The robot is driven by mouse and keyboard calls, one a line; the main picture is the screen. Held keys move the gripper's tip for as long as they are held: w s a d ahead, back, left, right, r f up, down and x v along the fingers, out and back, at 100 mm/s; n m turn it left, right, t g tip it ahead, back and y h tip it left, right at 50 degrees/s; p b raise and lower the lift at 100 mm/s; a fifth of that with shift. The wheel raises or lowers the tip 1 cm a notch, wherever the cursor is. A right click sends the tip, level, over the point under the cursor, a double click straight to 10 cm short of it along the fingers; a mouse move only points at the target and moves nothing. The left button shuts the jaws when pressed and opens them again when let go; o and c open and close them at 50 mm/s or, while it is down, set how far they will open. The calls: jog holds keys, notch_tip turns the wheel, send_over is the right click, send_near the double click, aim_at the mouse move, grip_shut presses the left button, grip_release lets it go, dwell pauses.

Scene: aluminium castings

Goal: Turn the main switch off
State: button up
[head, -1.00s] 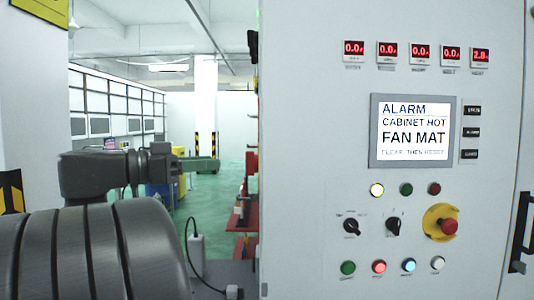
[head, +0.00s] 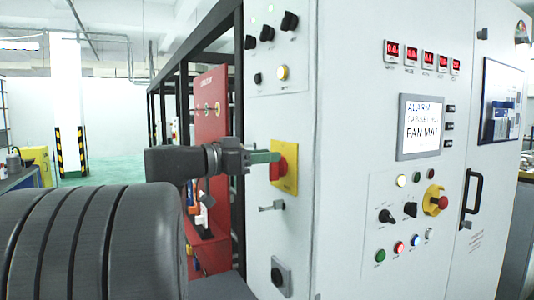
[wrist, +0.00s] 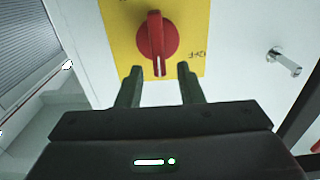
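The main switch is a red rotary knob (wrist: 157,40) on a yellow plate (wrist: 193,22), with a white line on its handle. In the head view the red knob (head: 277,168) sits on its yellow plate (head: 290,160) on the cabinet's narrow side face. My gripper (wrist: 158,72) is open, its two fingers pointing at the knob, one on each side of the handle's lower end. Whether they touch it I cannot tell. In the head view my gripper (head: 272,157) reaches the knob from the left. Part of the plate's lettering shows at its right.
A metal lever handle (head: 272,206) sticks out below the plate; it also shows in the wrist view (wrist: 284,62). The cabinet front carries a screen (head: 420,127), buttons and an emergency stop (head: 436,200). A red panel (head: 211,110) stands behind my arm.

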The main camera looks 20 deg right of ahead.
jog(key=shift+d, duration=0.55)
grip_shut()
jog(key=shift+f, duration=0.1)
